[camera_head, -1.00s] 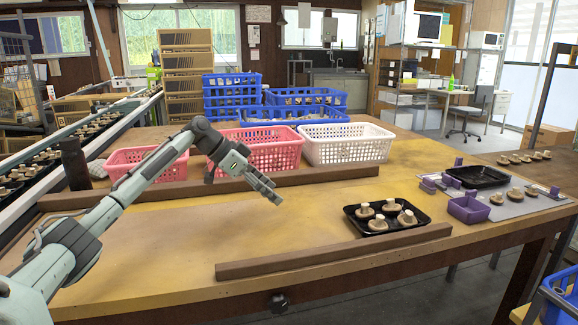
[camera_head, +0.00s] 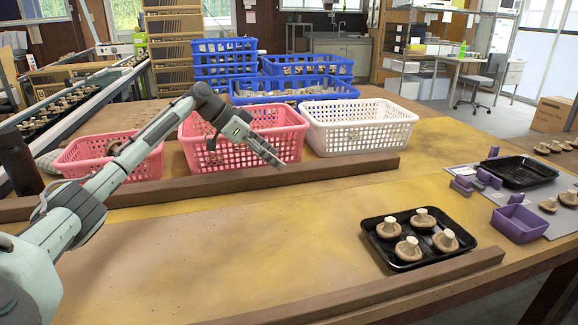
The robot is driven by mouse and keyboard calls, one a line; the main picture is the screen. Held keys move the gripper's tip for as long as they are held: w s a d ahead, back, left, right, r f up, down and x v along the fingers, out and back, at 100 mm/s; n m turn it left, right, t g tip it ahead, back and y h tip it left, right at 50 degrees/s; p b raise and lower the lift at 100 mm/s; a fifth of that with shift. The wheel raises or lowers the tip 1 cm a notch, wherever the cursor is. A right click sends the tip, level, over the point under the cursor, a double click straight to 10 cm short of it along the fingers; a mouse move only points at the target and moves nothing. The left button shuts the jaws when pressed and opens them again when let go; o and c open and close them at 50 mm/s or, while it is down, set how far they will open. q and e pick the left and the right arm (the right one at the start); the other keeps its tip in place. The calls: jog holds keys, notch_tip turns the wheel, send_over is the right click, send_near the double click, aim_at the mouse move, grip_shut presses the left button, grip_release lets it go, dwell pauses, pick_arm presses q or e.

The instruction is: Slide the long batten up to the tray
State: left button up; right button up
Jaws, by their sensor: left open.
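The long brown batten (camera_head: 215,187) lies across the back of the table, in front of the baskets. A second brown batten (camera_head: 400,288) lies along the front edge, close to the near rim of the black tray; I cannot tell if they touch. The black tray (camera_head: 378,243) holds several mushrooms (camera_head: 409,249) and stands at right, well apart from the long batten. My left gripper (camera_head: 272,157) is open and empty. Its fingertips show just above the long batten's right half, in front of the pink basket; contact is not clear. My right gripper is out of view.
Two pink baskets (camera_head: 245,137) and a white basket (camera_head: 358,128) stand behind the long batten. A purple bin (camera_head: 520,224), another black tray (camera_head: 518,171) and loose mushrooms are at right.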

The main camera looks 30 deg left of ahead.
aim_at(287, 168)
pick_arm(q)
jog(key=x, duration=0.5)
jog(key=shift+d+f, duration=0.1)
jog(key=shift+d, duration=0.1)
jog(key=shift+w+d+f, duration=0.15)
jog(key=shift+w+f, duration=0.15)
jog(key=shift+f, duration=0.05)
jog(key=shift+c, duration=1.1)
jog(key=c, duration=1.2)
grip_shut()
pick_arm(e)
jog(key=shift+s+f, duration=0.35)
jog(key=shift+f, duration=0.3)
